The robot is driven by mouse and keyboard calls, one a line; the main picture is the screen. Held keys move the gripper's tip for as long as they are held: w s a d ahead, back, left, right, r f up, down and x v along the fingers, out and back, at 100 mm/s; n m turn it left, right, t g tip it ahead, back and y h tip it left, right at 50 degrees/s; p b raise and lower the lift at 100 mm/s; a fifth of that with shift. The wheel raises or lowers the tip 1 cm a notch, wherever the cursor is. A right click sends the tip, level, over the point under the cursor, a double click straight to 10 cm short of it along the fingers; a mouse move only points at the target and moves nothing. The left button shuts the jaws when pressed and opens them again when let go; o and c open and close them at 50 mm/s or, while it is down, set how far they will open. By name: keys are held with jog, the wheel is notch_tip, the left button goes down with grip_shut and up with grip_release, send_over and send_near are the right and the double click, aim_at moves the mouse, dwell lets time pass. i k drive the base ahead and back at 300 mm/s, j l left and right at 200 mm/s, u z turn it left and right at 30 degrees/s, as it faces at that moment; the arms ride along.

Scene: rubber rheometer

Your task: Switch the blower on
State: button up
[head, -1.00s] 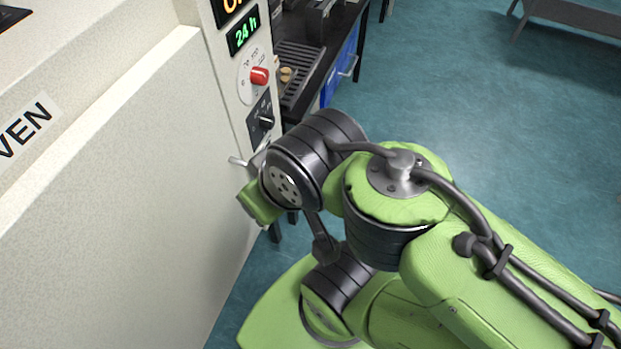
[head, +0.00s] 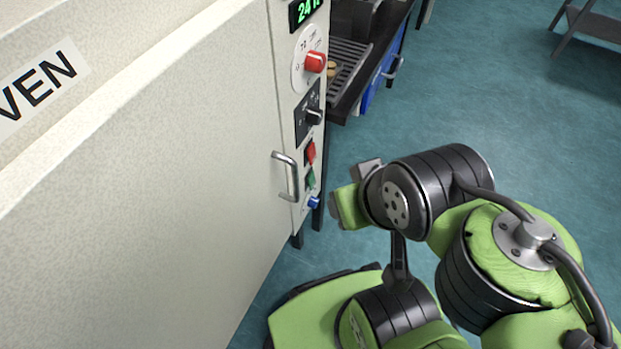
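The oven's control panel (head: 290,110) runs down the front right edge of the white oven. It carries a red knob (head: 315,62) on a round dial, a black knob (head: 314,116) on a dark plate, a red switch (head: 310,152), a green switch (head: 311,178) and a blue button (head: 313,202). No label reading blower is legible. My gripper (head: 350,195) is to the right of the lower switches, apart from them in the picture. Its fingers are not clearly seen, so its opening cannot be judged.
A metal door handle (head: 287,177) sticks out left of the switches. A dark bench (head: 375,60) with a ribbed tray and blue drawers stands behind the oven. A grey shelf (head: 597,40) is at the top right. The teal floor right of the oven is clear.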

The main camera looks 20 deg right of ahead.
aim_at(312, 180)
jog(key=l+u, duration=0.15)
jog(key=u, duration=0.35)
jog(key=k+l+u, duration=0.1)
jog(key=u, duration=0.35)
jog(key=k+l+u, duration=0.1)
jog(key=u, duration=0.4)
